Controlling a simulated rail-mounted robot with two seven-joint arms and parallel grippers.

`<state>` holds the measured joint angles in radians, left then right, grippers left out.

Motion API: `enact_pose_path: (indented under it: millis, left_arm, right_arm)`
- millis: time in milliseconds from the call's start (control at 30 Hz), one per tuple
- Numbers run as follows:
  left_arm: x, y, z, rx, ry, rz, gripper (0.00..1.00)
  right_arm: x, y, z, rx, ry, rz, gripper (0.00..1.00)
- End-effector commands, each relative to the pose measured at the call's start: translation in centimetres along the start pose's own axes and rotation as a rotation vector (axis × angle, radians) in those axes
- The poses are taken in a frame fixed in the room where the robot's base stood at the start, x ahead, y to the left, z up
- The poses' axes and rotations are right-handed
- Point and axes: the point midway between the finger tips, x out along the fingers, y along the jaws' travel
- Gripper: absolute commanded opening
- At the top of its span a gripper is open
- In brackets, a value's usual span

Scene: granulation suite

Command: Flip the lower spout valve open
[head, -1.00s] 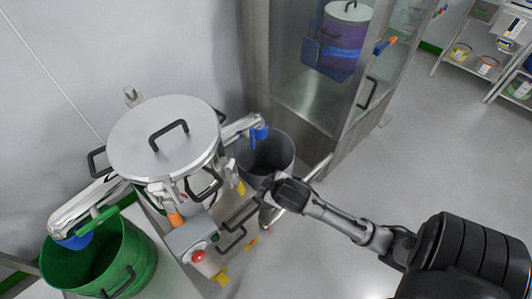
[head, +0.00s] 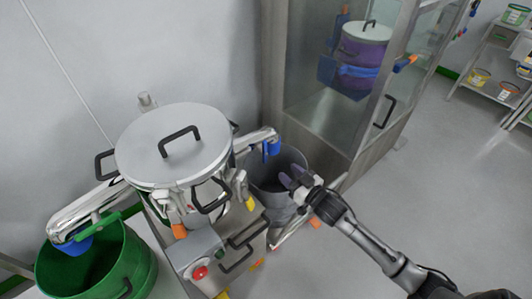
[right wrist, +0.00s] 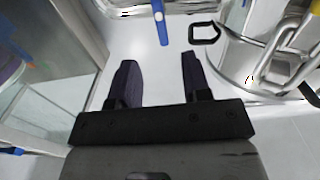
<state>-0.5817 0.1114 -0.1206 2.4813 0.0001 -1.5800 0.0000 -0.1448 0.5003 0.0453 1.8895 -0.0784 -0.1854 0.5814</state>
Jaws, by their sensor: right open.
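A steel vessel with a lid (head: 172,145) stands against the wall and has two spouts. The right spout (head: 254,139) ends in a blue lever or cap (head: 272,149) above a grey bin (head: 262,172). The left spout (head: 85,208) carries a green lever (head: 108,219) and a blue end (head: 74,246) over a green bucket (head: 95,268). My right gripper (head: 288,178) is open and empty beside the grey bin, apart from the blue part. In the right wrist view, a blue lever (right wrist: 160,22) lies ahead of the open fingers (right wrist: 156,80). My left gripper is out of view.
A glass-fronted cabinet (head: 330,118) with a purple drum (head: 362,52) inside stands behind and right of the bin. A control box with a red button (head: 200,272) sits in front of the vessel. The floor at right is clear.

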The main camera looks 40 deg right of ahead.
Motion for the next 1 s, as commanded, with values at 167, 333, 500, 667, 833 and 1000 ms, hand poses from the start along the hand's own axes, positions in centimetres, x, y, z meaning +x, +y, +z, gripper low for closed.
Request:
enact_pose_path:
  millis: [167, 333, 500, 667, 833, 1000]
  left_arm:
    - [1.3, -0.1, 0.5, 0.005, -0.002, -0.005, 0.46]
    - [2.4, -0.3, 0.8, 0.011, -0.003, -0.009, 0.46]
    - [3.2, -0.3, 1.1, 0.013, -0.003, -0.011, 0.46]
    - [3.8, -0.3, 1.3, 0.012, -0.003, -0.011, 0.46]
    - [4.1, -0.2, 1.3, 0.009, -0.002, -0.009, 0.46]
    - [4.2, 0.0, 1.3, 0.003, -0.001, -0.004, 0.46]
  right_arm:
    - [3.1, 0.0, 0.2, -0.002, 0.004, 0.0, 0.44]
    - [6.2, 0.1, 0.2, -0.004, 0.003, 0.001, 0.44]
    - [8.8, 0.0, 0.2, -0.003, 0.001, 0.001, 0.44]
    - [10.7, 0.1, 0.2, -0.003, 0.0, 0.002, 0.44]
    - [11.8, 0.1, 0.1, -0.004, -0.001, 0.002, 0.44]
    - [12.3, 0.1, 0.0, -0.003, -0.001, 0.002, 0.44]
